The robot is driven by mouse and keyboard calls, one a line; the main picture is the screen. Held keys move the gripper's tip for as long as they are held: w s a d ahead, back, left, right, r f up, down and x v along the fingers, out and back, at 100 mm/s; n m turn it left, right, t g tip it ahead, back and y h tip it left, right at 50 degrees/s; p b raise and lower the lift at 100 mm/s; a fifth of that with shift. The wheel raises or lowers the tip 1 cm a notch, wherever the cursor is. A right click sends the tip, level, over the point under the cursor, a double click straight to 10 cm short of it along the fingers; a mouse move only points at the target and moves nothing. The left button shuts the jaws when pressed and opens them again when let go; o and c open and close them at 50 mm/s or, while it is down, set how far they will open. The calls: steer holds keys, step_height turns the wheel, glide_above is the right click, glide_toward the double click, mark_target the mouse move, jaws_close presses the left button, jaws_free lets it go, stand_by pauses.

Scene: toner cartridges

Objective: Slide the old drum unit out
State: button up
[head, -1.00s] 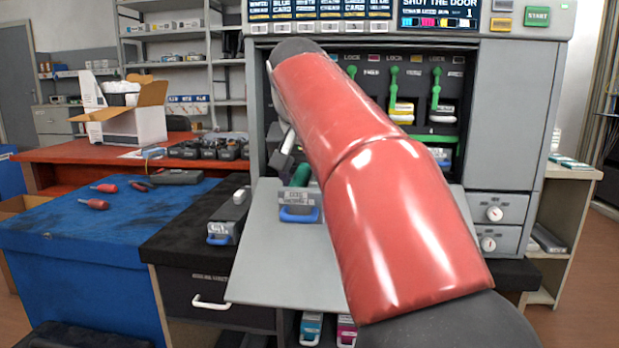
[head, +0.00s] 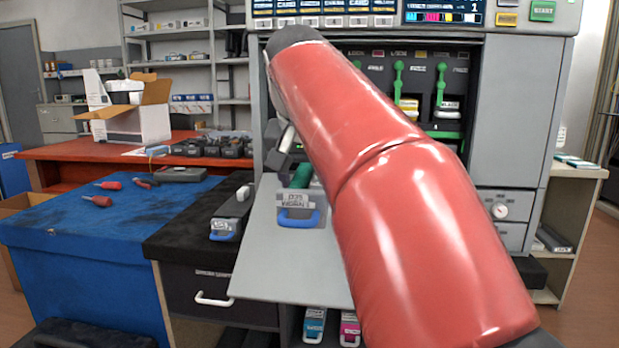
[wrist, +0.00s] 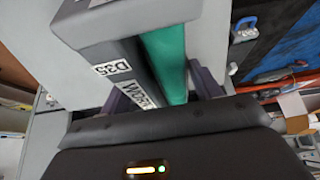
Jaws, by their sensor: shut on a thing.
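The old drum unit (head: 299,207), grey with a green roller, a label and a blue handle, lies on the lowered grey door (head: 263,258) of the printer. The wrist view shows its grey body with labels and its green roller (wrist: 165,62) close up. My gripper (wrist: 166,88) is shut on the drum unit, with one dark purple finger on each side. In the head view the gripper (head: 282,150) shows only partly at the unit's far end, beside my red arm. The printer's inside behind the arm is hidden.
Another grey unit (head: 232,214) with a blue handle lies on the black worktop left of the door. Green lock levers (head: 398,80) stand in the printer (head: 521,120). Cyan (head: 314,325) and magenta (head: 349,328) cartridges are below the door. Screwdrivers (head: 98,200) lie on the blue bench.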

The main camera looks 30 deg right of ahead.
mark_target(305, 180)
steer(key=shift+s+r, duration=0.1)
steer(key=shift+s+a+r+p, duration=0.1)
steer(key=shift+s+a+r, duration=0.2)
steer(key=shift+s+a, duration=0.25)
steer(key=shift+s+a+r+p, duration=0.15)
steer(key=shift+s+a+r, duration=0.25)
steer(key=shift+s, duration=0.35)
steer(key=shift+s+a+r+p, duration=0.1)
steer(key=shift+s+a+r, duration=0.15)
steer(key=shift+s+a, duration=0.3)
steer(key=shift+s+d, duration=0.1)
steer(key=shift+s, duration=0.05)
